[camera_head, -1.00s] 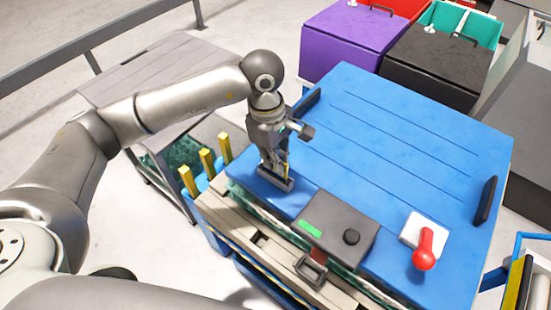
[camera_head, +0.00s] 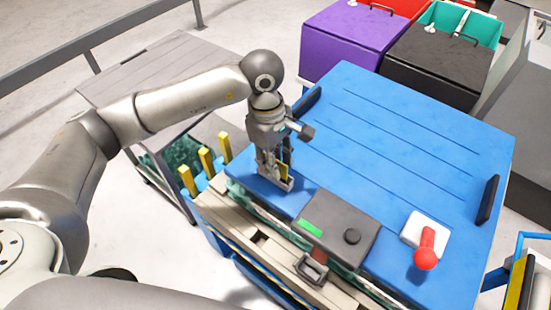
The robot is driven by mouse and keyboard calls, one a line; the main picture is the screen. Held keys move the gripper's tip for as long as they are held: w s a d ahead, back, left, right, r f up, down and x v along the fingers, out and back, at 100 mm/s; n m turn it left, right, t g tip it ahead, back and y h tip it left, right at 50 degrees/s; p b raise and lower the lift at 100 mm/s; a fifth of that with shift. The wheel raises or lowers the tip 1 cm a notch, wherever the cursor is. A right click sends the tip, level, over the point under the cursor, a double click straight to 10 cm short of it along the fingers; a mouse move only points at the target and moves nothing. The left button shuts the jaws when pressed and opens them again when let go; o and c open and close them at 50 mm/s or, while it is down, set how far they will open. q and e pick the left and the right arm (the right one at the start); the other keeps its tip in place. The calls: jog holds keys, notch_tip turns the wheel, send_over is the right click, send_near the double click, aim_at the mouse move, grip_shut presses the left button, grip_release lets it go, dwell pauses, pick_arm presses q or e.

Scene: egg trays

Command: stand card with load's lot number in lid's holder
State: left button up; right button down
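The blue lid (camera_head: 400,130) lies over the load, whose pale edges show at its lower left. A small grey holder (camera_head: 289,187) sits near the lid's left edge. No lot number is readable. My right gripper is not in view.
A dark grey box (camera_head: 338,222) with a green panel and black knob sits on the lid, right of the holder. A red-handled tool on a white plate (camera_head: 411,230) is further right. Several yellow upright pieces (camera_head: 207,162) stand left of the lid. Purple (camera_head: 345,40) and black bins (camera_head: 435,60) stand behind.

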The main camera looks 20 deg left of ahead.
pick_arm(q)
notch_tip(320, 180, up, 12)
jog(key=a, duration=0.1)
jog(key=shift+w+a, duration=0.2)
jog(key=shift+w, duration=0.05)
